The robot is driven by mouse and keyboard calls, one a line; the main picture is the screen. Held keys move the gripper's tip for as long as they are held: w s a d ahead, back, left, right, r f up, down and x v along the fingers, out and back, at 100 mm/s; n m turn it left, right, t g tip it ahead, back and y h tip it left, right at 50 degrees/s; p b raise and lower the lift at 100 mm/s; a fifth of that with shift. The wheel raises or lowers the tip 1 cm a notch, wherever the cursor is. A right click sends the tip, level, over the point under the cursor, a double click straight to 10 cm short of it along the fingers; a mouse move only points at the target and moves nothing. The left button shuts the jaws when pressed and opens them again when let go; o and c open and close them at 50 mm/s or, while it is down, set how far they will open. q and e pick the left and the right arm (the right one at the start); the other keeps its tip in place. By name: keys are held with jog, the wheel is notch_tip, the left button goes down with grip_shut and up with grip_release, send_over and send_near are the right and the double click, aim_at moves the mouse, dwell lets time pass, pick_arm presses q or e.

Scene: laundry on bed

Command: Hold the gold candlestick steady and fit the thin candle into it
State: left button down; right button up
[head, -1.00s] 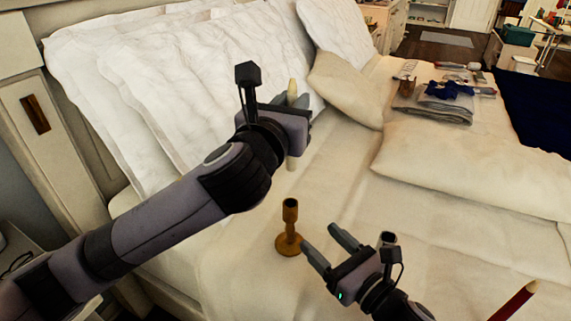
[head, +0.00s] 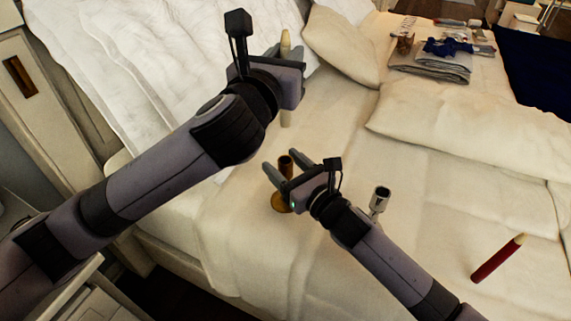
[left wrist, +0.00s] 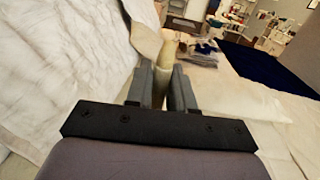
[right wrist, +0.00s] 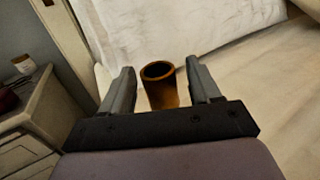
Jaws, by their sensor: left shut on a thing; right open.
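The gold candlestick (head: 285,164) stands upright on the bed, its round base (head: 279,203) on the sheet. My right gripper (head: 282,162) is open, with its fingers on either side of the candlestick's stem. In the right wrist view the candlestick's hollow top (right wrist: 160,84) shows between the two fingers (right wrist: 160,85), with gaps at both sides. My left gripper (head: 290,68) is shut on the thin cream candle (head: 286,117) and holds it upright above the bed, beyond the candlestick. The candle also shows between the fingers in the left wrist view (left wrist: 163,70).
A silver candlestick (head: 380,198) stands right of my right forearm. A thick red candle (head: 497,258) with a pale tip is at the right. Pillows (head: 340,45) and folded laundry (head: 430,65) lie farther back. The sheet between the candlesticks and the pillows is clear.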

aim_at(283, 126)
jog(key=shift+c, duration=0.3)
grip_shut()
pick_arm(q)
notch_tip(283, 126, down, 12)
jog(key=m+g+h, duration=0.1)
jog(key=m+h, duration=0.1)
jog(key=h, duration=0.1)
jog(key=shift+f+m+g+h, duration=0.2)
jog(key=shift+m+g+h, duration=0.1)
jog(key=shift+g, duration=0.1)
pick_arm(e)
jog(key=shift+f, duration=0.1)
